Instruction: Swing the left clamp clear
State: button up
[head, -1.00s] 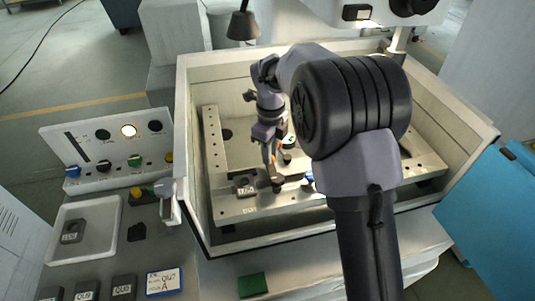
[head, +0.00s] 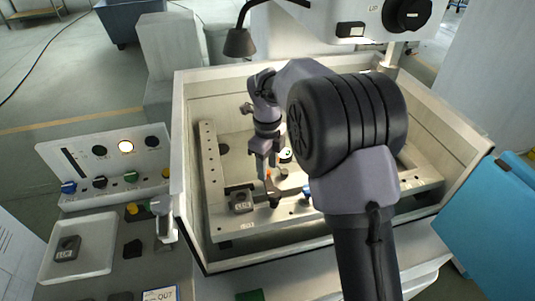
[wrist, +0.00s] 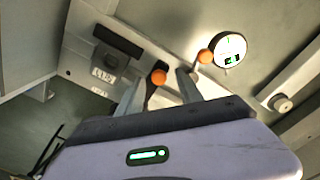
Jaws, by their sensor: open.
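The left clamp shows in the wrist view as a dark lever with an orange ball knob (wrist: 158,77). My gripper (wrist: 158,90) is open, with one finger on each side of this knob. I cannot tell whether either finger touches it. In the head view my gripper (head: 265,170) points down over the front rail of the tank, where a dark clamp arm (head: 288,191) lies low. A dark labelled block (head: 241,202) sits on the rail to the left. My arm hides the tank's middle and right.
A second orange knob (wrist: 205,56) stands beside a round white dial (wrist: 230,48). Tank walls (head: 182,160) surround the work area. A control panel (head: 105,165) and a white tray (head: 98,255) are at left. A lamp (head: 239,43) hangs above the back.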

aim_at(268, 173)
notch_tip(268, 173, up, 17)
jog(key=p, duration=0.4)
jog(key=shift+p, duration=0.4)
jog(key=shift+f, duration=0.1)
jog(key=s+d+n+t+y+b, duration=0.1)
jog(key=s+d+n+t+b, duration=0.2)
jog(key=s+n, duration=0.45)
jog(key=s+d+n+y+b, duration=0.1)
jog(key=s+d+n+b, duration=0.3)
jog(key=s, duration=0.7)
jog(key=s+f+n+t+b, duration=0.2)
jog(key=s+f+n+b, duration=0.2)
jog(key=s+f+n, duration=0.4)
jog(key=s+n, duration=0.1)
jog(key=s, duration=0.2)
jog(key=shift+d+f+t+b, duration=0.15)
jog(key=shift+f+t+b, duration=0.1)
jog(key=shift+t+b, duration=0.15)
